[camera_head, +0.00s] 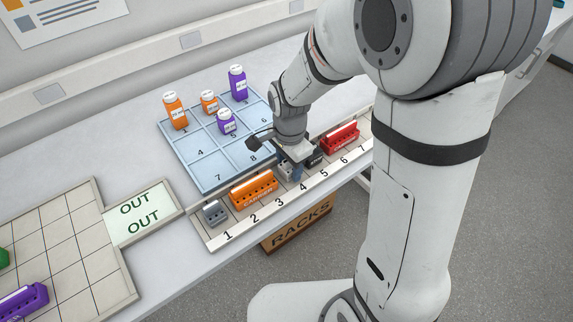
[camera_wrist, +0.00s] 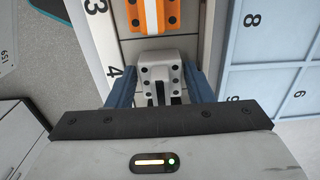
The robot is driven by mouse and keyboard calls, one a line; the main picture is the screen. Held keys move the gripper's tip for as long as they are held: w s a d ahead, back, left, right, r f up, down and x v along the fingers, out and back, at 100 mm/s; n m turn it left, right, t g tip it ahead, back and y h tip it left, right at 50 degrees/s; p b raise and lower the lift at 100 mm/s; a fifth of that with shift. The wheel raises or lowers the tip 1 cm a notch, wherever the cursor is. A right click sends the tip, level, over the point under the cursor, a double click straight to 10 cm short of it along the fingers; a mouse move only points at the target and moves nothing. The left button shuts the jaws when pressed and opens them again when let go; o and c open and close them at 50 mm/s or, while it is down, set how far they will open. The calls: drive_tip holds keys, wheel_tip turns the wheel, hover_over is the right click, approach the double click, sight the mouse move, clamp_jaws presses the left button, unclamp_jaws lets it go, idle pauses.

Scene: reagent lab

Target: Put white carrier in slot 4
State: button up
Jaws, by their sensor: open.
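The white carrier (camera_wrist: 161,70), a small block with dark holes, sits in the rack beside the number 4 in the wrist view. In the head view it is mostly hidden by my gripper (camera_head: 292,168). My gripper (camera_wrist: 161,92) is over slot 4, with one blue finger on each side of the carrier. The jaws are open; whether a finger touches the carrier cannot be told. The numbered rack (camera_head: 238,228) runs along the bench front. An orange carrier (camera_head: 254,189) stands by slots 2 and 3; it also shows in the wrist view (camera_wrist: 155,16).
A grey carrier (camera_head: 214,213) is at slot 1, a dark carrier (camera_head: 316,158) near 5 and a red carrier (camera_head: 341,138) near 6. Behind the rack is a blue tray (camera_head: 206,184) with several bottles. An OUT sign (camera_head: 140,212) and gridded tray (camera_head: 92,254) are at left.

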wheel_tip(320, 180, up, 11)
drive_tip(key=shift+r, duration=0.35)
drive_tip(key=shift+s+d+r, duration=0.1)
drive_tip(key=shift+d, duration=0.05)
drive_tip(key=s+d+r+n+t, duration=0.2)
drive_tip(key=s+d+n+t, duration=0.1)
drive_tip(key=s+d+n, duration=0.8)
drive_tip(key=shift+s+d, duration=0.25)
drive_tip(key=shift+s, duration=0.4)
